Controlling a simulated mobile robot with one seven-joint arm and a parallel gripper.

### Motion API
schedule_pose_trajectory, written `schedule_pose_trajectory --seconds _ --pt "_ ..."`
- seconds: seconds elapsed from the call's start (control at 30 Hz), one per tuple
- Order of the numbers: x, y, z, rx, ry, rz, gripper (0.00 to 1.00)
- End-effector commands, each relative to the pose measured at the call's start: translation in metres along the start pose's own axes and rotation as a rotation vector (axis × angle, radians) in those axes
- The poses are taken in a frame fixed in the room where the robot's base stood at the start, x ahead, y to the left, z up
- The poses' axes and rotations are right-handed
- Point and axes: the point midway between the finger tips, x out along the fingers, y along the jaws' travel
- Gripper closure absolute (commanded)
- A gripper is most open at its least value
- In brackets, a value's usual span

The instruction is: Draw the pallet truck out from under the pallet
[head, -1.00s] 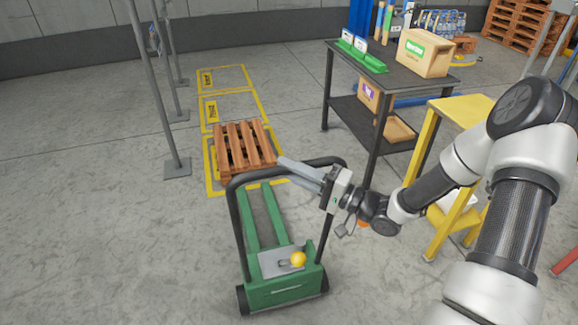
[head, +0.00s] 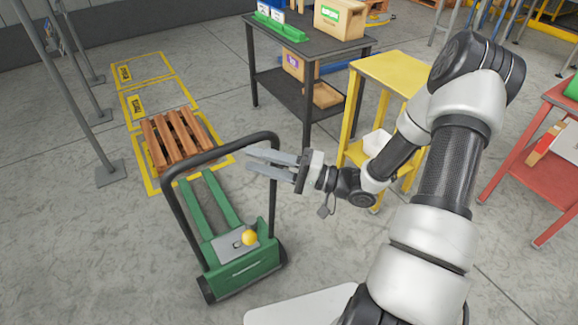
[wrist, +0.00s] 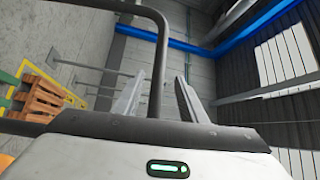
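The green pallet truck (head: 240,266) stands on the floor with its black handle frame (head: 172,207) upright and its forks (head: 223,199) pointing at the wooden pallet (head: 178,138). The handle's top bar crosses the pallet's near edge, so I cannot tell whether the fork tips are under it. My gripper (head: 250,161) is at the upper right of the handle, fingers apart. In the wrist view a black handle bar (wrist: 160,50) appears between the two spread fingers, with no clear contact. The pallet (wrist: 42,98) also shows there at left.
A dark table (head: 345,45) with boxes stands behind, and a yellow stand (head: 395,72) is close to my arm. A red table (head: 560,135) is at right. Grey posts (head: 72,90) stand left of the pallet. The floor in front and left of the truck is clear.

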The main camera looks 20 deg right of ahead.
Motion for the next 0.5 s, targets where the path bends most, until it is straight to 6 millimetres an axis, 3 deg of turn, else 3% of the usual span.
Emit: schedule_pose_trajectory --seconds 0.2,0.5 --pt "-0.05 0.0 -0.001 -0.001 0.003 0.001 0.62" --pt "-0.08 0.0 0.0 -0.001 0.001 -0.001 0.62"
